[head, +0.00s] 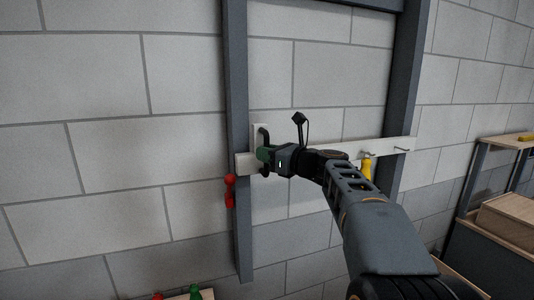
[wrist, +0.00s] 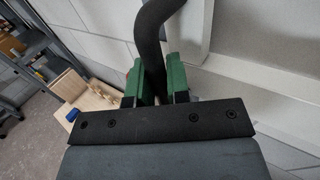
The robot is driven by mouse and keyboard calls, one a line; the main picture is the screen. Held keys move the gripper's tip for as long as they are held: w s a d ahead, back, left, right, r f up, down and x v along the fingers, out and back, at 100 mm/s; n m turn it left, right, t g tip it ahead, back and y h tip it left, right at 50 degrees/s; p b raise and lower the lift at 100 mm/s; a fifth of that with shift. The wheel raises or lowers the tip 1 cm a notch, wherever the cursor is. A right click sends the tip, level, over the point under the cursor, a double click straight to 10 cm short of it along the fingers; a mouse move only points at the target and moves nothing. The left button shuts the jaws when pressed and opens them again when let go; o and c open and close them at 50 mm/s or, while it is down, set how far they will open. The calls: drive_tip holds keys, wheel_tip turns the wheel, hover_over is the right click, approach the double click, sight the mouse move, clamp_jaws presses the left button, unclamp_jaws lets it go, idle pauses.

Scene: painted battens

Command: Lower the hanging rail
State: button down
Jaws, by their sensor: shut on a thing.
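The hanging rail (head: 345,149) is a long white batten running across two dark upright posts in the head view. A black curved handle (head: 263,134) stands at its left part, on a pale plate. My gripper (head: 264,155) has green fingers and is shut on this handle. In the wrist view the handle (wrist: 150,35) passes between the green fingers of my gripper (wrist: 160,78). My arm hides part of the rail.
The left post (head: 236,90) and right post (head: 408,70) stand against a grey block wall. A shelf unit (head: 480,190) with a wooden box (head: 510,213) is at the right. Red and green items (head: 195,293) lie at the bottom edge. The wall left of the posts is clear.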

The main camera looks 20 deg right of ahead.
wheel_tip(320, 180, down, 28)
idle(0.5)
drive_tip(key=c, duration=1.1)
unclamp_jaws()
drive_tip(key=shift+r, duration=0.1)
drive_tip(key=v, duration=1.2)
